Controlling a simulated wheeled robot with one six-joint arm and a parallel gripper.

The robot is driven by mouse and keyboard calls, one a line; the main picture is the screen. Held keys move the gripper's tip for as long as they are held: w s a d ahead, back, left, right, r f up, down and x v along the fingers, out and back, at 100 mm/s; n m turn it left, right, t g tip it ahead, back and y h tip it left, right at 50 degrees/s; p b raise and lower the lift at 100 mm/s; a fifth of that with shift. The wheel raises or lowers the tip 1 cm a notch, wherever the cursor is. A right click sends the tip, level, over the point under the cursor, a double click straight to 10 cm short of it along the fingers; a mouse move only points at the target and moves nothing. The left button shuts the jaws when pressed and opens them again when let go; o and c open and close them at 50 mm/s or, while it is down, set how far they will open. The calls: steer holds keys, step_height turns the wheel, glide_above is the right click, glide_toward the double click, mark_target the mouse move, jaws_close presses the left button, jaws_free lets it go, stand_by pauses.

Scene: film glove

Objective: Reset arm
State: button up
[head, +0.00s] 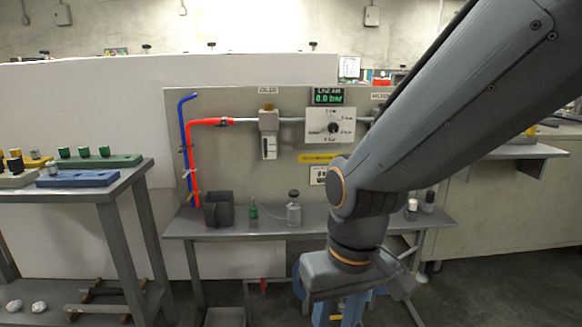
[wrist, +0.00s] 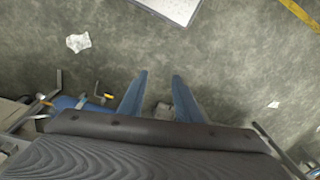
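My arm reaches in from the upper right of the head view and bends down in front of the bench. My gripper (head: 338,312) hangs at the bottom of that view, partly cut off by the picture edge. In the wrist view my gripper (wrist: 160,76) points at the grey floor, its two blue fingers clearly apart. Nothing shows between the fingertips. A small grey shape (wrist: 163,111) shows between the finger bases; I cannot tell what it is.
A grey bench (head: 258,230) with a pipe panel (head: 230,160) stands ahead. A side table (head: 60,188) with coloured blocks stands at left. In the wrist view, crumpled white scrap (wrist: 78,43) and a white panel (wrist: 178,8) show; clutter lies lower left.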

steer(key=s+d+r+m+h+p, duration=0.1)
steer(key=s+d+r+m+p, duration=0.1)
steer(key=d+r+p, duration=1)
steer(key=shift+s+d+r+m+p, duration=0.2)
steer(key=shift+r+m+p, duration=0.6)
steer(key=shift+r+p, duration=2.05)
step_height(320, 180, down, 2)
steer(key=shift+f+p, duration=0.1)
steer(key=shift+p, duration=0.8)
